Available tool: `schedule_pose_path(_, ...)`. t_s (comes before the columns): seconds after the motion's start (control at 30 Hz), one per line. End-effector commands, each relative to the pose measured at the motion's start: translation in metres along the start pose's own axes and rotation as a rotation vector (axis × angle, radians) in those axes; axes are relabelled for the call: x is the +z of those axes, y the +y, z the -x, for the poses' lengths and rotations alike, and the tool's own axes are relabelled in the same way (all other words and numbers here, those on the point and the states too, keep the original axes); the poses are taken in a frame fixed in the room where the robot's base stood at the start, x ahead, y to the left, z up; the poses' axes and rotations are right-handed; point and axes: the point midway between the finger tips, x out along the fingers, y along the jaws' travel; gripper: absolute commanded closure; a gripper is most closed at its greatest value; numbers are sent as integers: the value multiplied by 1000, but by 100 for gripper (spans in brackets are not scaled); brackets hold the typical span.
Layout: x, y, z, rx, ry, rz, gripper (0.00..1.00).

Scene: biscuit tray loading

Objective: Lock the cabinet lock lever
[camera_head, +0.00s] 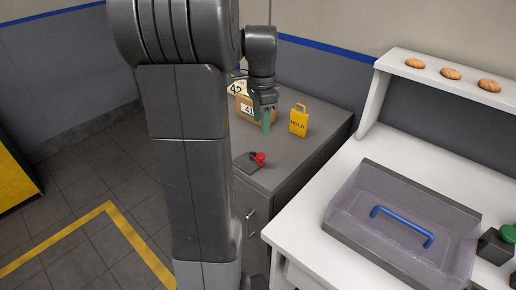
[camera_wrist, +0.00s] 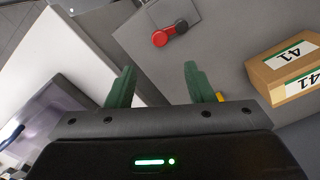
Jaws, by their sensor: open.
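The lock lever is a dark lever with a red knob (camera_head: 259,159) on a dark plate on top of the grey cabinet (camera_head: 310,140), near its front edge. In the wrist view the red knob (camera_wrist: 160,39) and the lever's dark pivot (camera_wrist: 181,27) lie ahead of my fingertips, apart from them. My gripper (camera_head: 267,127) hangs above the cabinet top, behind the lever in the head view. Its two green fingers (camera_wrist: 158,75) are spread with nothing between them. My arm hides the cabinet's left part in the head view.
A cardboard box (camera_head: 243,108) marked 41 and a yellow HOLD tag (camera_head: 299,121) stand on the cabinet beside my gripper. To the right, a white counter (camera_head: 300,215) holds a clear bin (camera_head: 350,236) with a blue handle (camera_head: 402,227). Several biscuits (camera_head: 451,74) lie on a shelf.

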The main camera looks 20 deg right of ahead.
Motion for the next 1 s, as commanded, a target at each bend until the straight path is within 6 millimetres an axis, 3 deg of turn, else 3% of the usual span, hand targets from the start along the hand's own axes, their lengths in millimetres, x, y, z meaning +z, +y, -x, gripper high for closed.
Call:
schedule_pose_path(0.3,1,1,-68,5,-2,3,52)
schedule_pose_path(0.5,1,1,-102,4,-1,4,52)
schedule_pose_path(0.7,1,0,-119,1,0,4,52)
schedule_pose_path(1.0,1,0,-122,0,0,4,52)
